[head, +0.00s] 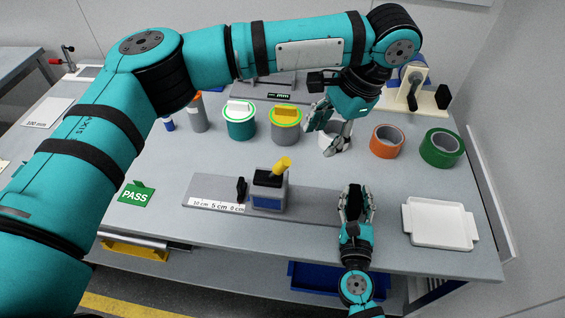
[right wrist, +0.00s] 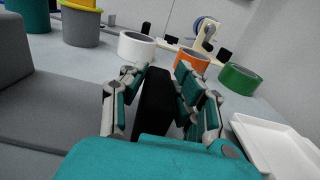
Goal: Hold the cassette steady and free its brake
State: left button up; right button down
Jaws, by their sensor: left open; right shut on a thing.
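The cassette (head: 268,190) is a grey box with a dark top and a blue label. It stands upright on a long grey rail (head: 310,208) in the head view. A yellow lever (head: 281,167) sticks up tilted from its top. My right gripper (head: 355,192) is to the right of the cassette, apart from it, and shut on a black block. This block (right wrist: 155,98) shows between the fingers in the right wrist view. My left gripper (head: 318,128) is open, behind and above the cassette, close to a white tape roll (head: 336,140).
A black stop (head: 241,190) and a centimetre scale (head: 215,206) are left of the cassette. A white tray (head: 440,224) lies at right. Orange (head: 387,141) and green (head: 441,148) rolls stand behind it. Teal (head: 239,123) and yellow-topped (head: 285,128) pots stand at back.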

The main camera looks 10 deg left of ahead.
aim_at(285, 161)
pick_arm(q)
jog(key=shift+y, duration=0.9)
jog(key=x, duration=0.4)
jog(key=a+x, duration=0.1)
jog(key=x, duration=0.3)
jog(key=a+r+x, duration=0.1)
jog(key=x, duration=0.4)
jog(key=shift+s+a, duration=0.15)
jog(key=shift+s, duration=0.2)
jog(key=shift+c, duration=0.4)
grip_shut()
